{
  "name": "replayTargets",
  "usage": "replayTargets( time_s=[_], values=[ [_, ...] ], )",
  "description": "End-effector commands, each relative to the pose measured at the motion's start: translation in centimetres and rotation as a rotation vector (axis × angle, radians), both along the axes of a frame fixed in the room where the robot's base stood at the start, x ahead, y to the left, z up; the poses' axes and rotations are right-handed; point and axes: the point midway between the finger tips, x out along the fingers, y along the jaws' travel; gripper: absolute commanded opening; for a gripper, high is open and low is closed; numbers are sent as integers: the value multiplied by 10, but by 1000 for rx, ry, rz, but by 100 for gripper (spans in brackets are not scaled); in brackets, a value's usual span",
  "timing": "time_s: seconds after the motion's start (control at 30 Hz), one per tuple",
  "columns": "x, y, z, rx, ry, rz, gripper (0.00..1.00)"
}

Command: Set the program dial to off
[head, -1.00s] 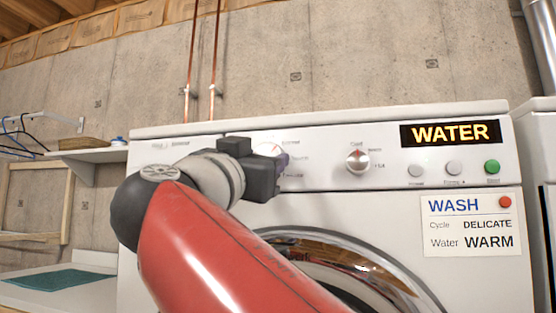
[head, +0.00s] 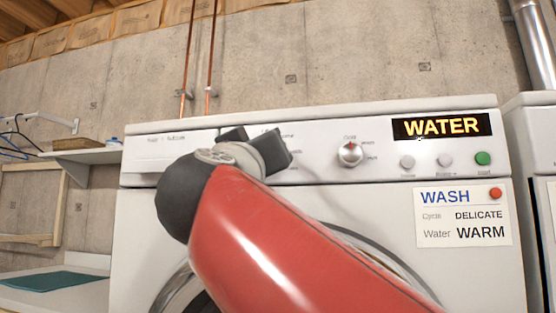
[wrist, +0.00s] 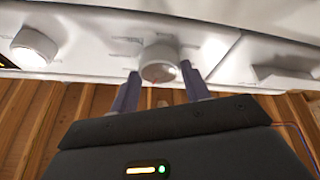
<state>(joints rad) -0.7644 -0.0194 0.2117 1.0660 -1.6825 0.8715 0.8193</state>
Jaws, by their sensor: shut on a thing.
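The program dial (wrist: 159,63) is a round pale knob on the washing machine's front panel (wrist: 110,42). In the wrist view it sits between the two fingertips of my gripper (wrist: 160,73), which is shut on it. A small reddish mark shows on the dial, but its setting cannot be read. In the head view my gripper (head: 268,148) is tilted against the panel and hides the dial; only some of the labels around it show.
The temperature knob (head: 350,154) is to the right, with a lit WATER display (head: 442,126) and several buttons beyond. A WASH card (head: 462,213) is below them. The detergent drawer (head: 165,150) is left of the gripper. A shelf (head: 90,153) is further left.

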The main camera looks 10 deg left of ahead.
Motion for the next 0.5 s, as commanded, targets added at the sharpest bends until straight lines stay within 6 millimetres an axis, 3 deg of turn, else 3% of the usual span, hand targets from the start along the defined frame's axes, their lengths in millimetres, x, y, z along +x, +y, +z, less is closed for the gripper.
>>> replayTargets(
  time_s=[0.5],
  values=[
    [0, -2, 0, -226, 19, -2, 24]
  ],
)
